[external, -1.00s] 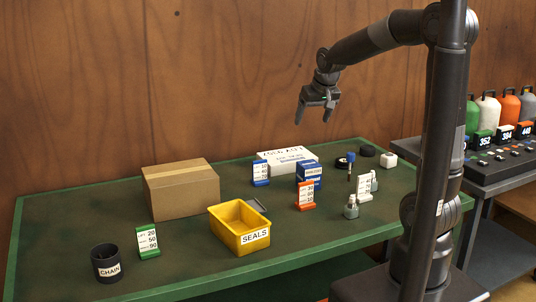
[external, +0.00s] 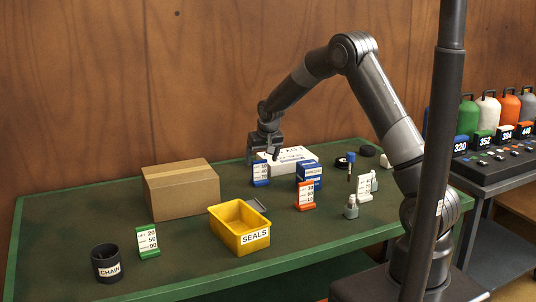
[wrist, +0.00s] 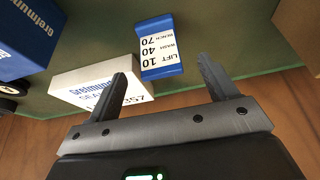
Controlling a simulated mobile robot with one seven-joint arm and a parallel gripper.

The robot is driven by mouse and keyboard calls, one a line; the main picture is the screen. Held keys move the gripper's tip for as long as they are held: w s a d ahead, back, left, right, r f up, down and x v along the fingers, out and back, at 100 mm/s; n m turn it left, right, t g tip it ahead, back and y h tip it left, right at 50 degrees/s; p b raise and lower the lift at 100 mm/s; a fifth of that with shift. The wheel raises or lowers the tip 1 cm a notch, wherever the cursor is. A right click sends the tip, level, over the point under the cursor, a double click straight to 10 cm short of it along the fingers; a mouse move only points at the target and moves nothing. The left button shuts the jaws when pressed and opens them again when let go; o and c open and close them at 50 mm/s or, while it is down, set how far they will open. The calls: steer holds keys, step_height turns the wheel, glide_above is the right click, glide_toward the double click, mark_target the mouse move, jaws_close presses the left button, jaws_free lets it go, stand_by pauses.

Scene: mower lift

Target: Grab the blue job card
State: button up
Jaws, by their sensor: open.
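The blue job card (external: 261,173) stands on the green bench, in front of the left end of a white box. In the wrist view the blue job card (wrist: 159,48) shows its white face reading LIFT 10, WASH 40, BENCH 70. It lies beyond and between my fingertips, apart from them. My gripper (external: 263,157) is open and empty, just above and behind the card in the external view. Its two fingers (wrist: 164,75) are spread wide in the wrist view.
The white box (wrist: 100,88) lies close beside the card, partly behind my left finger in the wrist view. Blue boxes (external: 309,174) and an orange card (external: 305,195) stand to the right. A cardboard box (external: 181,190) and yellow SEALS bin (external: 228,219) stand to the left and front.

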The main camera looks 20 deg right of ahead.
mark_target(259, 173)
steer(key=x, duration=0.8)
steer(key=shift+f, duration=0.2)
steer(key=c, duration=1.1)
